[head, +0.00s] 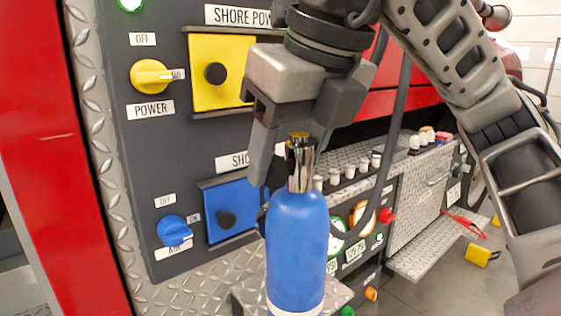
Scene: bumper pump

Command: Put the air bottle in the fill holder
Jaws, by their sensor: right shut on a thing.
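The air bottle (296,245) is blue with a chrome neck and a brass-coloured top. It hangs upright in the lower middle of the head view, its bottom cut by the frame edge. My right gripper (294,150) comes from above and is shut on the bottle's neck. My left gripper is not in view. I cannot make out the fill holder for certain; a diamond-plate ledge (245,302) lies low behind the bottle.
A dark panel carries a yellow power knob (151,76), a yellow shore power cover (214,72), a blue air knob (172,231) and a blue cover (230,210). Gauges (361,217) are behind the bottle. A yellow block (481,255) lies on the floor at right.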

